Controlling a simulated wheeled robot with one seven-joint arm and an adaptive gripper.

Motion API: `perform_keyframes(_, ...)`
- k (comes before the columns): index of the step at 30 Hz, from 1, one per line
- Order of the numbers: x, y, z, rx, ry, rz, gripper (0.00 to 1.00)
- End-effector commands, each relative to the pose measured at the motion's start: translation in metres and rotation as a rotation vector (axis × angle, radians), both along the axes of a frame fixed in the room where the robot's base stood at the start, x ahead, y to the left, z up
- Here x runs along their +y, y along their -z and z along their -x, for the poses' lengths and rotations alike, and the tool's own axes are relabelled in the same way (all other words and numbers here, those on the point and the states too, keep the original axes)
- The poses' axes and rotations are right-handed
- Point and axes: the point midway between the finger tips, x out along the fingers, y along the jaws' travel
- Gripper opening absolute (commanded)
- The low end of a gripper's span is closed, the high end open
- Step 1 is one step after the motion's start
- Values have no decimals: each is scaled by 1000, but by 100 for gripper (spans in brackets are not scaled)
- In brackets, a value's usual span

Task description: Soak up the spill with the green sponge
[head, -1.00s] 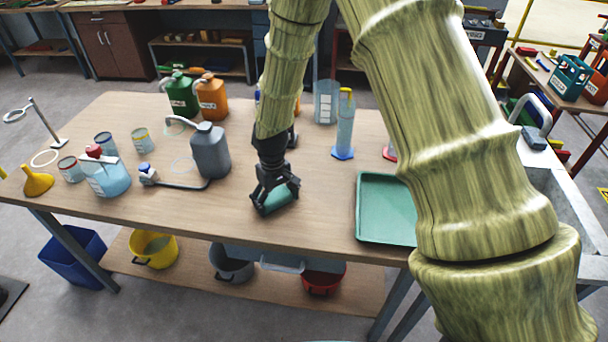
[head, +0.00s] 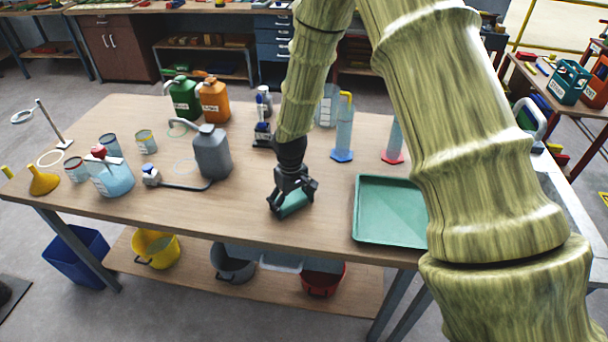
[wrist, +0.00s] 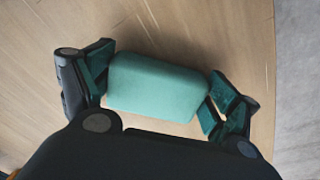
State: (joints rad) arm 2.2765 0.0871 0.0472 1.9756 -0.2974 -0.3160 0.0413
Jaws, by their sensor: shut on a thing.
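The green sponge (head: 292,205) is a pale green block between the fingers of my gripper (head: 291,194), over the front middle of the wooden table (head: 235,222). In the wrist view the sponge (wrist: 157,88) sits between the two fingertips, one at each end, so my gripper (wrist: 158,95) is shut on it. The sponge is low over the table; I cannot tell whether it touches the wood. No spill stands out on the visible tabletop; the patch under the sponge and gripper is hidden.
A green tray (head: 390,236) lies to the right of my gripper. Measuring cylinders (head: 343,130) stand behind. The table's front edge is close to the sponge.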

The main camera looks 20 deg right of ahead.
Motion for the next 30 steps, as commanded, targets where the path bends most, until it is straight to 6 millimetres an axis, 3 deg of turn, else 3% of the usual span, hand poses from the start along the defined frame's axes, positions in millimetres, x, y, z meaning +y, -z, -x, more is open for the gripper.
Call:
perform_keyframes(18,-14,-2,1,1,-11,0,50)
perform_keyframes(21,-12,-22,0,-1,-13,0,50)
perform_keyframes(30,-12,-35,0,0,-13,0,50)
